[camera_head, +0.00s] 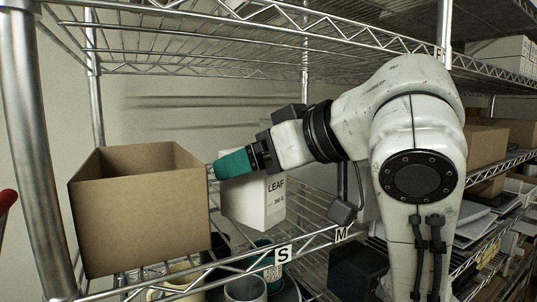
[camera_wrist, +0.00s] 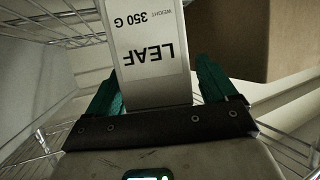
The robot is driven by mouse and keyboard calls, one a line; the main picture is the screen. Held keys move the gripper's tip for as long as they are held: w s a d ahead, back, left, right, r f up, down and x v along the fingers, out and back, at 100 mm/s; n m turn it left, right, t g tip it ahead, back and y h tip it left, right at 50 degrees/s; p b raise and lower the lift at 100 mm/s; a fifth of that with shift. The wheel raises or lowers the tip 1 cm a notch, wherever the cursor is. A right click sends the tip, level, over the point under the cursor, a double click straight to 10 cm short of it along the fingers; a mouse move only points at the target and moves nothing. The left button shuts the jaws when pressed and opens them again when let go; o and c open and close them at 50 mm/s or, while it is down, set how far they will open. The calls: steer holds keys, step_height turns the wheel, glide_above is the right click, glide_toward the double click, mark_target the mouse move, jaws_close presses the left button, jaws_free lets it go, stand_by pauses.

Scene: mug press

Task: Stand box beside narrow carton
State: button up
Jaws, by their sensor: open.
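A white box (camera_head: 254,204) printed "LEAF" stands upright on the wire shelf, right of an open-topped brown cardboard carton (camera_head: 142,212). Which of these the task calls the narrow carton, I cannot tell. My gripper (camera_head: 233,164) has teal fingers and is at the white box's upper part, hiding some of it. In the wrist view my gripper (camera_wrist: 158,82) is open, with one finger on each side of the white box (camera_wrist: 149,48). Whether the fingers touch it is unclear. The brown carton (camera_wrist: 228,40) shows at upper right there.
Shelf edge tags "S" (camera_head: 283,255) and "M" (camera_head: 341,234) hang on the front rail. Several mugs, one cream (camera_head: 178,278) and one grey (camera_head: 245,288), sit below. A metal post (camera_head: 38,150) stands at left. A wire shelf (camera_head: 240,45) is overhead.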

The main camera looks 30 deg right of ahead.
steer(key=v, duration=1.2)
steer(key=shift+b, duration=0.45)
steer(key=shift+r, duration=0.1)
